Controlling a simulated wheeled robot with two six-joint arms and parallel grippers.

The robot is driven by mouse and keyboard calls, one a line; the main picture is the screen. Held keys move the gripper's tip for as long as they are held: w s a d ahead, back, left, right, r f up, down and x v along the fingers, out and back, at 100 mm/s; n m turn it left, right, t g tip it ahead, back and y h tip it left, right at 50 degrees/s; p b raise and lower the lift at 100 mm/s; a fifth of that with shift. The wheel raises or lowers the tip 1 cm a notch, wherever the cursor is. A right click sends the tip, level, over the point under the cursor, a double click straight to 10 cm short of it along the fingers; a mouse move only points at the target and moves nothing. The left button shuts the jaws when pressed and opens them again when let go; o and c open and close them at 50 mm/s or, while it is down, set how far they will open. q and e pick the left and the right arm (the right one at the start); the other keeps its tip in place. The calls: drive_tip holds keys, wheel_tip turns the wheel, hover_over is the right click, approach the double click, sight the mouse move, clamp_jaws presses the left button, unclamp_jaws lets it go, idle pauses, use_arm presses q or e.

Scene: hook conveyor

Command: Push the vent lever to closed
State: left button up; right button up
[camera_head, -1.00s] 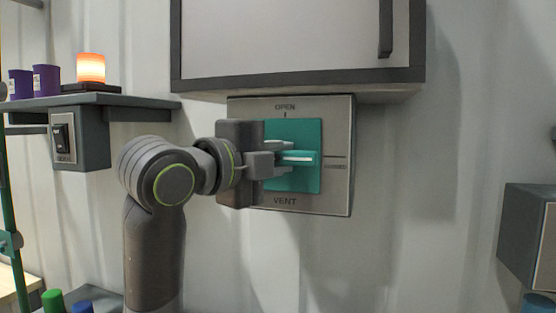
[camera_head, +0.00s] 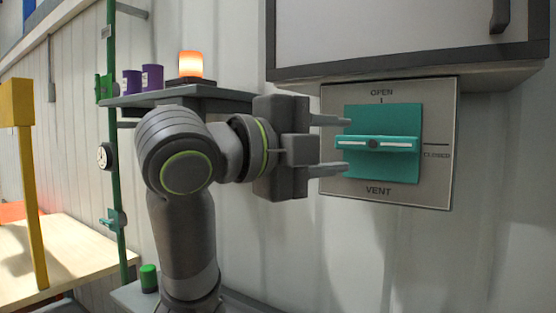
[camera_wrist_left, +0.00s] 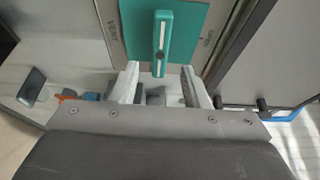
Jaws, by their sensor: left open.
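The vent lever (camera_head: 374,144) is a teal bar on a teal square plate, mounted on a grey panel (camera_head: 436,188) marked OPEN at the top, CLOSED at the right and VENT below. The bar lies horizontal, its white line pointing at the CLOSED mark. My left gripper (camera_head: 342,145) is open and empty just left of the lever, one finger above its level and one below. In the left wrist view the lever (camera_wrist_left: 162,42) stands ahead of the gap between the open fingers (camera_wrist_left: 158,88), apart from both. My right gripper does not show.
A dark-edged cabinet (camera_head: 400,40) overhangs the panel closely. A shelf (camera_head: 180,98) behind my left arm holds a glowing orange lamp (camera_head: 190,65) and two purple cans (camera_head: 142,78). A wooden table (camera_head: 70,255) and yellow post (camera_head: 30,190) stand at left. The wall below the panel is clear.

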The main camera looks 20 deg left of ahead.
use_arm(q)
drive_tip(key=b+v, duration=0.2)
drive_tip(key=v, duration=0.6)
drive_tip(key=shift+s+a, duration=0.25)
